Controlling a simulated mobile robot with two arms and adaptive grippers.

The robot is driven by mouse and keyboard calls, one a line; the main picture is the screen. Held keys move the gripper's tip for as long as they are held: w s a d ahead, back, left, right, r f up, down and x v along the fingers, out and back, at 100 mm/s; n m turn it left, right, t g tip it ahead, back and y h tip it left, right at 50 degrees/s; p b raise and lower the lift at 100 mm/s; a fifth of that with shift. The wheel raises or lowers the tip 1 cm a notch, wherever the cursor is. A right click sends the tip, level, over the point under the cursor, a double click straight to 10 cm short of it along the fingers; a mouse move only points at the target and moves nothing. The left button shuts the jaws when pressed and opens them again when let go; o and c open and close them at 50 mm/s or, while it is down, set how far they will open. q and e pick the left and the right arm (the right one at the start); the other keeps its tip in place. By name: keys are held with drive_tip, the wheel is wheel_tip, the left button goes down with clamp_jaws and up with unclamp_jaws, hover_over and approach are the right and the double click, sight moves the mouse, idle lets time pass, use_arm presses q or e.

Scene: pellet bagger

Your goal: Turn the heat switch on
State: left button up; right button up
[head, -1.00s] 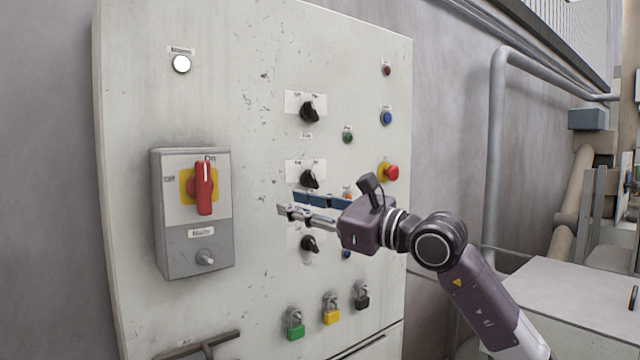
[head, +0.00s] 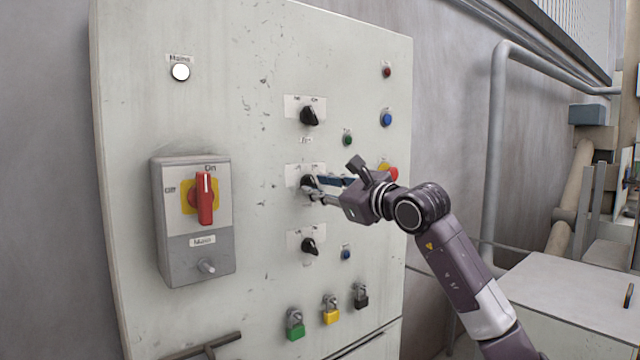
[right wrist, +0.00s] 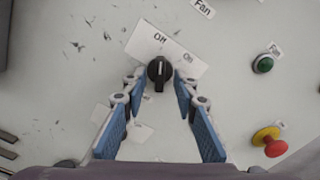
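The middle black rotary knob (head: 307,181) is on the pale cabinet front, below a white label; its own name plate is not readable. In the right wrist view the knob (right wrist: 160,70) sits under "Off" and "On" marks, its white line roughly upright and nearer "Off". My right gripper (head: 318,188) reaches the knob from the right. Its fingers are open in the right wrist view (right wrist: 160,80), one tip on each side of the knob, with small gaps showing. The head view partly hides the knob behind the fingertips. My left gripper is not in view.
Similar knobs sit above (head: 310,116) and below (head: 308,246). A red emergency stop (head: 392,173) is close to my right gripper, partly behind it. A green button (head: 347,140) is up right. The red-handled main switch (head: 205,198) is left. Padlocks (head: 331,311) hang below.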

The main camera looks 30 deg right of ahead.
clamp_jaws()
drive_tip(key=shift+f+m, duration=0.1)
drive_tip(key=shift+m, duration=0.3)
drive_tip(key=shift+m+b, duration=0.4)
drive_tip(key=shift+m, duration=0.2)
drive_tip(key=m+b, duration=0.1)
drive_tip(key=m, duration=0.2)
drive_tip(key=shift+a, duration=0.1)
drive_tip(key=m, duration=0.4)
drive_tip(key=shift+b, duration=0.35)
drive_tip(key=shift+m, duration=1.5)
